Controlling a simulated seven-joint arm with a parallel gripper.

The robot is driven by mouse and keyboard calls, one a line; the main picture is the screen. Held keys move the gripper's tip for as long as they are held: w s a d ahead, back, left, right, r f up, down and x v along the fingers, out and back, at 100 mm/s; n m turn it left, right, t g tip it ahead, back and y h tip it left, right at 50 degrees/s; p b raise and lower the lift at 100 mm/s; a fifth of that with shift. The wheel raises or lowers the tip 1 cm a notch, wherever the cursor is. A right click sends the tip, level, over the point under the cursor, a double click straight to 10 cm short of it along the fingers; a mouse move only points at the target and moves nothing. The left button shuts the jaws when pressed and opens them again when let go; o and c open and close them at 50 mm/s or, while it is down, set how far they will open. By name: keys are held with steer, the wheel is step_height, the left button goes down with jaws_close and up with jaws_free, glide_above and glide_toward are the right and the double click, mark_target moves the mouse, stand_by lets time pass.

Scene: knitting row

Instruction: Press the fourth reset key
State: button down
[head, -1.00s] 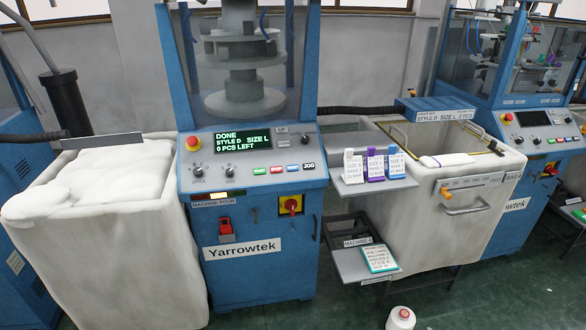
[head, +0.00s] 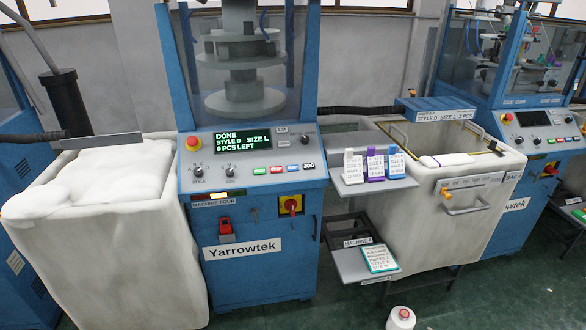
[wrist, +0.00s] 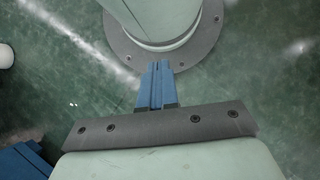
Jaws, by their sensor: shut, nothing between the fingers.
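The blue machine labelled MACHINE FOUR (head: 213,202) stands left of centre in the head view. Its sloped panel has a screen (head: 243,141) reading DONE, STYLE D, SIZE L, 0 PCS LEFT. The lettering on the coloured keys is too small to read. My gripper (wrist: 158,68) shows in the wrist view, its blue fingers together and empty above the green floor. The head view does not show it.
A red emergency button (head: 193,143) and two knobs sit on the panel's left. A red-and-yellow switch (head: 291,205) is below it. A shelf (head: 350,187) with upright cards juts out on the right. Large pale bins (head: 160,240) flank the machine.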

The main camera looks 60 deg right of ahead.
steer(key=w+d+r+m+t+y, duration=0.1)
steer(key=w+d+r+m, duration=0.2)
steer(key=d, duration=0.4)
steer(key=w+d+r+m+t, duration=0.25)
steer(key=w+d, duration=0.25)
steer(key=d, duration=0.3)
steer(key=w+d+r+m+t+y, duration=0.1)
steer(key=w+d+r, duration=0.2)
steer(key=w+d, duration=0.3)
steer(key=d+r+m+t+h, duration=0.1)
steer(key=d+r+m+t, duration=0.1)
steer(key=d+r, duration=0.55)
steer(key=d+r+m+t, duration=0.15)
steer(key=d+r, duration=0.25)
steer(key=d, duration=0.6)
steer(key=d+r+m+t+h, duration=0.1)
steer(key=d+r+m, duration=0.1)
steer(key=d+r, duration=0.45)
steer(key=s+d+r+m+t+h, duration=0.1)
steer(key=d+r+m+t+h, duration=0.3)
steer(key=d+r, duration=1.5)
steer(key=w+a+r+m+t+y, duration=0.1)
steer(key=w+r+t+y, duration=0.1)
steer(key=r, duration=0.5)
steer(key=w+a+r+m+t+y, duration=0.1)
steer(key=w+a+r+t+y, duration=0.1)
steer(key=w+r+t, duration=0.3)
step_height(320, 180, up, 3)
steer(key=shift+r+y, duration=0.2)
steer(key=shift+y, duration=0.1)
